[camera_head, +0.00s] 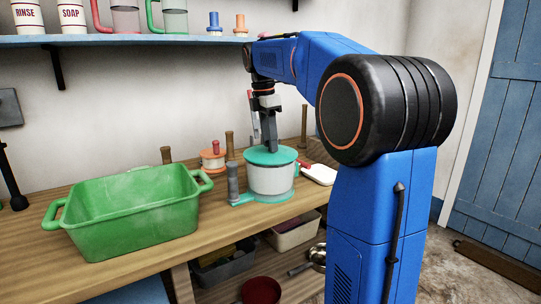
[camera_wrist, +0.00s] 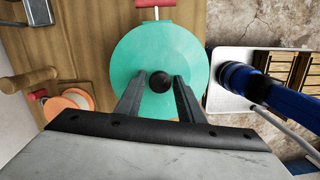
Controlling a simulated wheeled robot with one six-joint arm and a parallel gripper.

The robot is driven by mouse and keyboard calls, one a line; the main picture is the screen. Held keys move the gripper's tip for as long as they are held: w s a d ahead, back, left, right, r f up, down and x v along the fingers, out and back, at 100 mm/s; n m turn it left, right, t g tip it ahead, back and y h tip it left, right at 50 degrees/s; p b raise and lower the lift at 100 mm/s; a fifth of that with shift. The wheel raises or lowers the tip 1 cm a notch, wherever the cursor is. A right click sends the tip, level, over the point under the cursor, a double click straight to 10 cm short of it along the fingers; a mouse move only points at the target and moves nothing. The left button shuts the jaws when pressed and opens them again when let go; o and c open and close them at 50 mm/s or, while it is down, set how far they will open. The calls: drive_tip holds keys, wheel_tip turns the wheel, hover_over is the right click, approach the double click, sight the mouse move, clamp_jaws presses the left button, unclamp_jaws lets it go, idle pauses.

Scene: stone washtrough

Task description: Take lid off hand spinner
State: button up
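The hand spinner (camera_head: 270,181) is a pale tub with teal fittings, standing on the wooden bench. Its round teal lid (camera_head: 259,155) is on top of the tub. In the wrist view the lid (camera_wrist: 150,48) fills the middle, with a dark round knob (camera_wrist: 160,82) at its centre. My gripper (camera_wrist: 160,77) points down over the lid, its two fingers on either side of the knob. A gap shows between each finger and the knob, so the gripper is open. In the head view my gripper (camera_head: 271,143) hides the knob.
A green basin (camera_head: 130,220) stands left of the spinner. An orange-and-white spool-like item (camera_head: 212,160) and wooden pegs (camera_head: 230,145) stand behind it. A white board (camera_head: 320,174) lies to the right. A shelf (camera_head: 130,39) with jars runs above; bins sit below the bench.

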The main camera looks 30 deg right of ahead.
drive_tip(key=c, duration=0.8)
drive_tip(key=shift+r, duration=0.15)
